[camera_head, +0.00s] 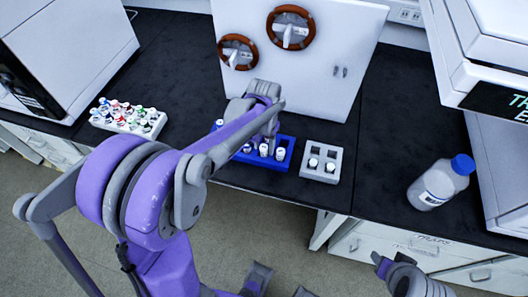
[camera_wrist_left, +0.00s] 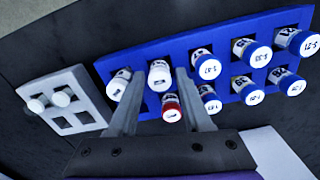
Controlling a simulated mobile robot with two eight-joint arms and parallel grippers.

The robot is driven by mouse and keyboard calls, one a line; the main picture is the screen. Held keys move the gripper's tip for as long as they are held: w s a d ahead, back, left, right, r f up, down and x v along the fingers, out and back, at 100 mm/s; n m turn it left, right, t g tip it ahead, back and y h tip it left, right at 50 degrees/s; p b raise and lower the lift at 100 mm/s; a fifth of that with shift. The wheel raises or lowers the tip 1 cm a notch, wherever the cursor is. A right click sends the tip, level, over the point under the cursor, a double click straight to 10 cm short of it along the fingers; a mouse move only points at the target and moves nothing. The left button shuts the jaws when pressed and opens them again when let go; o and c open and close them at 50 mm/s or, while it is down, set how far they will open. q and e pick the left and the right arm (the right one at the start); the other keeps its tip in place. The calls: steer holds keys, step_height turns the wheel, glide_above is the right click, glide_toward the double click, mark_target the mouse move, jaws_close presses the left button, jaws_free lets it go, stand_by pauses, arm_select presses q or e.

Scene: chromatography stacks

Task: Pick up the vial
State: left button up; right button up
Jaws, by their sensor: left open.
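A blue rack (camera_head: 286,146) stands on the black bench and holds several vials; it fills much of the left wrist view (camera_wrist_left: 230,38). Most vials there have blue-rimmed white caps with printed labels. One red-capped vial (camera_wrist_left: 171,108) and a white-capped vial (camera_wrist_left: 160,75) show between the fingers of my left gripper (camera_wrist_left: 159,82). The gripper is open and reaches down over the rack; in the head view my left gripper (camera_head: 268,128) hides part of it. Whether a finger touches a vial I cannot tell. My right gripper (camera_head: 388,268) shows only partly at the bottom right, away from the rack.
A small grey rack (camera_head: 321,174) with two white-capped vials stands right of the blue rack. A white rack (camera_head: 126,124) of mixed-colour caps is at left. A blue-capped bottle (camera_head: 436,186) stands at right. A white panel with brown-rimmed wheels (camera_head: 292,28) rises behind.

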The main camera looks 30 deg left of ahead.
arm_select(q)
steer(key=shift+f, duration=0.35)
jaws_close()
steer(key=shift+r, duration=0.1)
